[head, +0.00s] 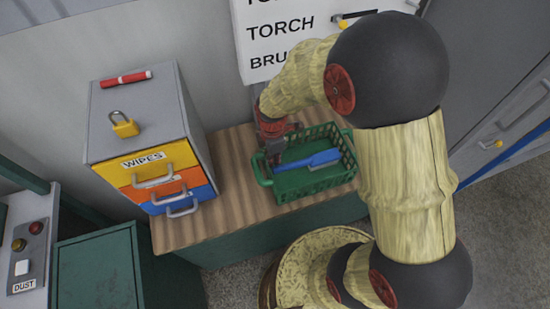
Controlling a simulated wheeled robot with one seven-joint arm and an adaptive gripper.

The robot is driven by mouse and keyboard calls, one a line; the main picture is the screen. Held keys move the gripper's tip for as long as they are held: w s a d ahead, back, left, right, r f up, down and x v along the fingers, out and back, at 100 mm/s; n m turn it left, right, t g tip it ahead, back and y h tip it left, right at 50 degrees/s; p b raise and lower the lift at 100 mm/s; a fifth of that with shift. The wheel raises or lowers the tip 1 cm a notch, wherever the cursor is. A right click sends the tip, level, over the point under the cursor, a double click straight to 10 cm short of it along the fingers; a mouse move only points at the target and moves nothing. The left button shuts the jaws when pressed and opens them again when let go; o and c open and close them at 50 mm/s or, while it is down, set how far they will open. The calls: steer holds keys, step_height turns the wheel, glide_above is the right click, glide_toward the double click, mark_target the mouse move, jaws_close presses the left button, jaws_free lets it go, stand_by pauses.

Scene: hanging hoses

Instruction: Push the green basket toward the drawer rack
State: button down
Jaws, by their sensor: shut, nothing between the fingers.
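The green basket (310,185) stands upright on a wooden bench top, with a blue-handled item (308,160) lying inside. The drawer rack (145,125) stands to its left on the same bench, with yellow, orange and blue drawers and a WIPES label. Bare bench top lies between rack and basket. My gripper (274,157) points down at the basket's back left corner, its fingers shut and empty. The fingertips are small and dark here, and I cannot tell whether they touch the basket or sit just inside its rim.
A yellow padlock (124,125) and a red marker (126,79) lie on top of the rack. A green cabinet (100,265) and a DUST switch panel (27,262) are at lower left.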

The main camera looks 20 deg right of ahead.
steer(key=a+p, duration=0.1)
steer(key=a, duration=0.9)
steer(key=shift+s+a, duration=0.15)
steer(key=shift+s, duration=0.05)
step_height(320, 180, up, 12)
stand_by(0.4)
